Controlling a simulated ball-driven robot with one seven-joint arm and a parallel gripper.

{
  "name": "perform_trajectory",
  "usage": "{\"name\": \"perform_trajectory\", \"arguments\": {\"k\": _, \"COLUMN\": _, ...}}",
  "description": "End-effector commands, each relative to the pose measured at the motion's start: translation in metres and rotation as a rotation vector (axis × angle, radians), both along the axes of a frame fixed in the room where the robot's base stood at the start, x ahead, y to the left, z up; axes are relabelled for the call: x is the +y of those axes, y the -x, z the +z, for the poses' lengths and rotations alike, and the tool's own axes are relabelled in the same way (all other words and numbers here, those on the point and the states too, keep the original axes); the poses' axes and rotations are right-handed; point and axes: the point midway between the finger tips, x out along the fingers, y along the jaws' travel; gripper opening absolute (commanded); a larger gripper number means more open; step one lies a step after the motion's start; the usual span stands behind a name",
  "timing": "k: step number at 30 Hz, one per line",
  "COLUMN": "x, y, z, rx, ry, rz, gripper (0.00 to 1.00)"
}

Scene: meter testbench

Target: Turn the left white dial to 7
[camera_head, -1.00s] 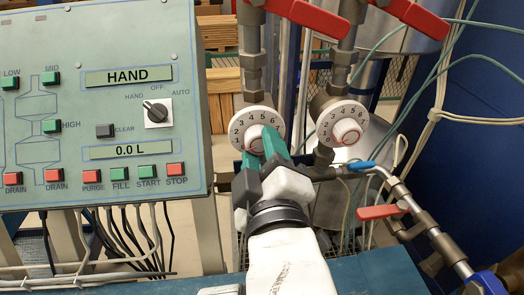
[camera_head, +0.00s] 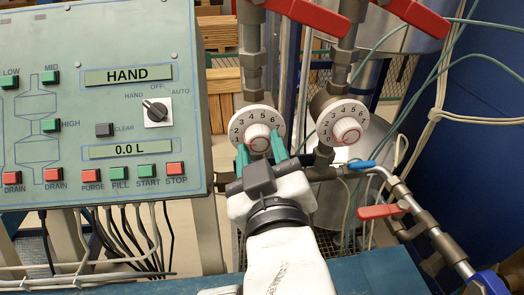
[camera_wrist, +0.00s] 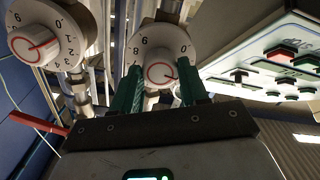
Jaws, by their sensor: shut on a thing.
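The left white dial (camera_head: 244,116) is a round white plate with black numbers and a white knob (camera_head: 258,132) ringed in red at its centre. In the wrist view the dial (camera_wrist: 152,32) shows its knob (camera_wrist: 160,70) between my two green fingers, with a red line pointing to the lower right. The number it meets there is too unclear to read. My gripper (camera_head: 262,151) is shut on this knob, one finger on each side; its fingertips also show in the wrist view (camera_wrist: 160,78). The fingers hide the dial's lower part.
A second white dial (camera_head: 341,108) sits close on the right. Red-handled valves (camera_head: 305,15) are above, and a blue-handled valve (camera_head: 362,165) and a red lever (camera_head: 378,212) are at the lower right. A control panel (camera_head: 75,120) reading HAND stands left.

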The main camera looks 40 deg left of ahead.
Motion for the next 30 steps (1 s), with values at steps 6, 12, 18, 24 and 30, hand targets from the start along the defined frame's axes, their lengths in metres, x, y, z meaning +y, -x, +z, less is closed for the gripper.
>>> {"name": "perform_trajectory", "arguments": {"k": 6, "x": 0.0, "y": -0.0003, "z": -0.0017, "rx": 0.158, "ry": -0.132, "rz": -0.001, "gripper": 0.13}}
{"name": "perform_trajectory", "arguments": {"k": 12, "x": 0.0002, "y": -0.0001, "z": -0.0016, "rx": 0.302, "ry": -0.254, "rz": -0.001, "gripper": 0.13}}
{"name": "perform_trajectory", "arguments": {"k": 18, "x": 0.0008, "y": 0.0006, "z": -0.0015, "rx": 0.448, "ry": -0.378, "rz": 0.0, "gripper": 0.13}}
{"name": "perform_trajectory", "arguments": {"k": 24, "x": 0.0006, "y": 0.0004, "z": -0.0015, "rx": 0.592, "ry": -0.502, "rz": -0.001, "gripper": 0.13}}
{"name": "perform_trajectory", "arguments": {"k": 30, "x": 0.0009, "y": 0.0007, "z": -0.0015, "rx": 0.737, "ry": -0.625, "rz": -0.001, "gripper": 0.13}}
